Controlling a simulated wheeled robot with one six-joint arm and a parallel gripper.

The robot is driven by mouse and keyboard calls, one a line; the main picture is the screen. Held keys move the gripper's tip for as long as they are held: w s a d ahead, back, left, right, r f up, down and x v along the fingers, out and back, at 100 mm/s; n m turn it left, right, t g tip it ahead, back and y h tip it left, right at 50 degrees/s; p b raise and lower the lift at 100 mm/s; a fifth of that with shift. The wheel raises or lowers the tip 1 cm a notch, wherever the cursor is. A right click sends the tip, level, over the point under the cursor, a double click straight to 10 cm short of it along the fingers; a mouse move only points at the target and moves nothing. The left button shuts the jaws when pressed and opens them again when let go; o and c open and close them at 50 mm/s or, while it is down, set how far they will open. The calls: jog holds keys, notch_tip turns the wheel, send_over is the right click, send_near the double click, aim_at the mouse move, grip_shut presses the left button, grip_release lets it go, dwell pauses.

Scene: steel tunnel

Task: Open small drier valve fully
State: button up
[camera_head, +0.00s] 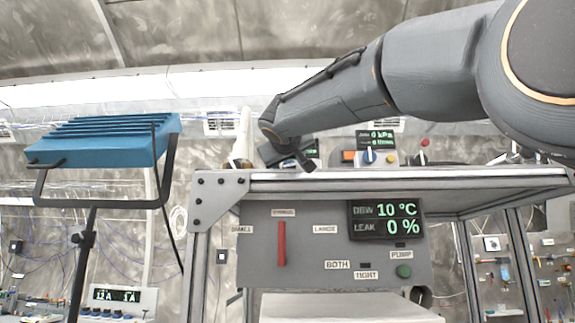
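A grey panel (262,273) hangs under the bench top. A red lever (282,243) stands upright on it. Around the lever are labels: SMALL (243,229) to the left, LARGE (325,229) to the right, BOTH (337,265) lower right, and one above too small to read surely. I cannot tell at which end the lever pivots, nor find a separately marked small drier valve. My gripper (304,165) is above and behind the bench's front edge, up from the lever and apart from it. Its fingers are dark and small; their opening is unclear.
A display (385,219) on the panel reads DEW 10 °C, LEAK 0 %. A green button (404,271) sits under the PUMP label. A metal frame (213,210) bounds the panel. A blue lamp-like unit (105,140) on a stand is left. Instruments (376,140) stand on top.

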jog(key=shift+s, duration=0.1)
jog(key=s+b, duration=0.3)
jog(key=s, duration=0.4)
jog(key=shift+s+a, duration=0.1)
jog(key=shift+s, duration=0.2)
